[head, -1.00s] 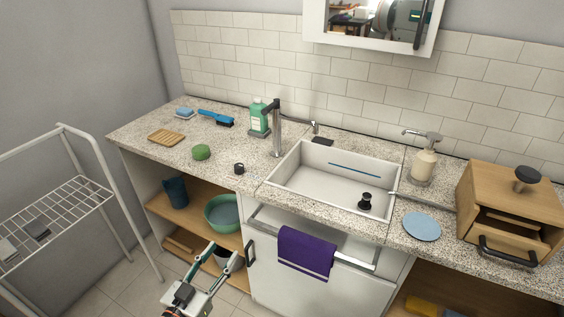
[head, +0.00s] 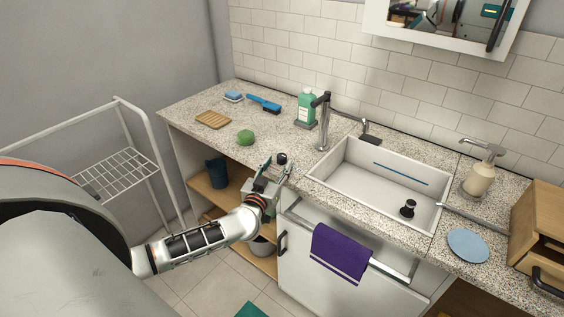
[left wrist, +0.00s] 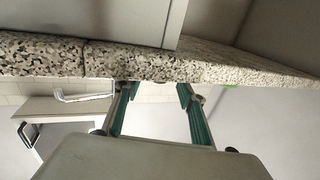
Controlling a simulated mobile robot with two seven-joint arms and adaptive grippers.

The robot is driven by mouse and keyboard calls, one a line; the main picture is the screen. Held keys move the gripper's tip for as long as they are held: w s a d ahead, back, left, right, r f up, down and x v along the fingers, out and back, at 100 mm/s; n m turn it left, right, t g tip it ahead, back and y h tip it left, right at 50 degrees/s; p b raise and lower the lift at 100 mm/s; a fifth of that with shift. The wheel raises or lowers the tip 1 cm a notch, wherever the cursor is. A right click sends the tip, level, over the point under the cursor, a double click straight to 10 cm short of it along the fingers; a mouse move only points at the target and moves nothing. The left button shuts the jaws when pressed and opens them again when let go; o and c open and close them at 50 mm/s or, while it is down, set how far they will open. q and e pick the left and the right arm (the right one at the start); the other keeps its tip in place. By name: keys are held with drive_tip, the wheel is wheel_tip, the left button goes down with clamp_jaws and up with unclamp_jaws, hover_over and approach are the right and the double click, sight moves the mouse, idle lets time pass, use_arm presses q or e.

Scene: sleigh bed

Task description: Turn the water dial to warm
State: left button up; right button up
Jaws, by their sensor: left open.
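No warm or cold marking is readable. My left gripper (head: 277,166) is open at the counter's front edge, its fingertips close to the knob. I cannot tell whether they touch it. In the left wrist view the two teal fingers (left wrist: 157,88) are spread apart against the counter edge (left wrist: 150,62), with nothing seen between them; the knob is not visible there. My right gripper is not in view.
A green round item (head: 245,137) sits left of the knob. A purple towel (head: 340,252) hangs below. A wire rack (head: 125,175) stands left.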

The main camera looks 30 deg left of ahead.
use_arm(q)
drive_tip(key=shift+x, duration=1.4)
drive_tip(key=c, duration=1.1)
